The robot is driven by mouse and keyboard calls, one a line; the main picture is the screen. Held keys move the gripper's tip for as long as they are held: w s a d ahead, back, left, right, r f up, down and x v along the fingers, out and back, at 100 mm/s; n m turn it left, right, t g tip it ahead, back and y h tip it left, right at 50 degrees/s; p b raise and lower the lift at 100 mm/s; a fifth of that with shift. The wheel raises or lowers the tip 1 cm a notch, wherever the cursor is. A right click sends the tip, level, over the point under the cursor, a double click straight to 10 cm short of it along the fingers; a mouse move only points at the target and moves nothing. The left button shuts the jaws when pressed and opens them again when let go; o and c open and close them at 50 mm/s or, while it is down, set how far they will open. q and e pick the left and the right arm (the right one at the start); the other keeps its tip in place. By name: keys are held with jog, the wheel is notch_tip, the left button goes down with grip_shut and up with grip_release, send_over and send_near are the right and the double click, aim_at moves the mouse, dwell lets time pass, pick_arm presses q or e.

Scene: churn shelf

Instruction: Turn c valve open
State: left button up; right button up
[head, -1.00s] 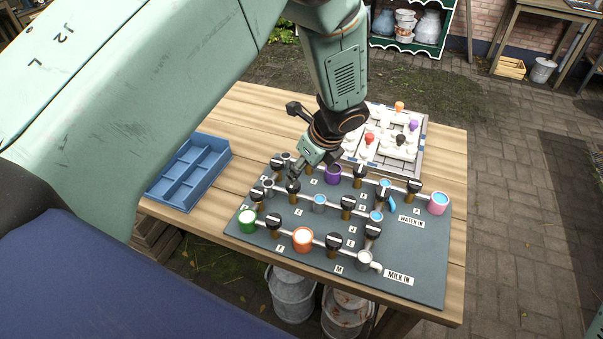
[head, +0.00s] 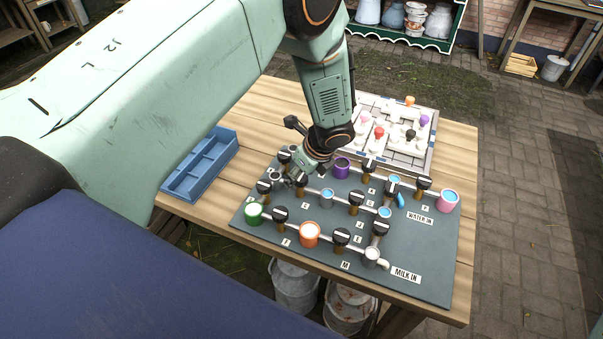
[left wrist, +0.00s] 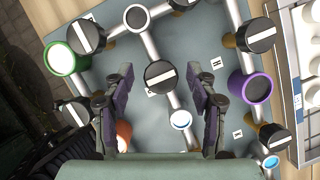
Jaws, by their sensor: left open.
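A grey valve board (head: 415,265) lies on the wooden table, with silver pipes, coloured cups and several black round valve knobs, each with a white stripe. Its small letter tags are too small to read surely, so I cannot tell which knob is c. My left gripper (head: 287,176) is above the board's far left part, pointing down. In the left wrist view, my left gripper (left wrist: 160,82) is open, its purple-grey fingers on either side of a black knob (left wrist: 161,75). The knob's stripe runs slantwise. I cannot tell whether the fingers touch it. My right gripper is out of view.
Other knobs, a purple cup (head: 342,168), a green cup (head: 254,213) and an orange cup (head: 310,233) stand close around on the board. A blue tray (head: 200,165) lies to the left. A puzzle-like white board (head: 420,150) is behind.

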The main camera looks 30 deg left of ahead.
pick_arm(q)
jog(key=shift+s+d+r, duration=0.1)
jog(key=shift+d+r, duration=0.1)
jog(key=shift+d, duration=0.05)
jog(key=shift+c, duration=1.1)
jog(key=shift+w+a+f, duration=0.15)
jog(key=shift+w+f, duration=0.05)
jog(key=c, duration=0.9)
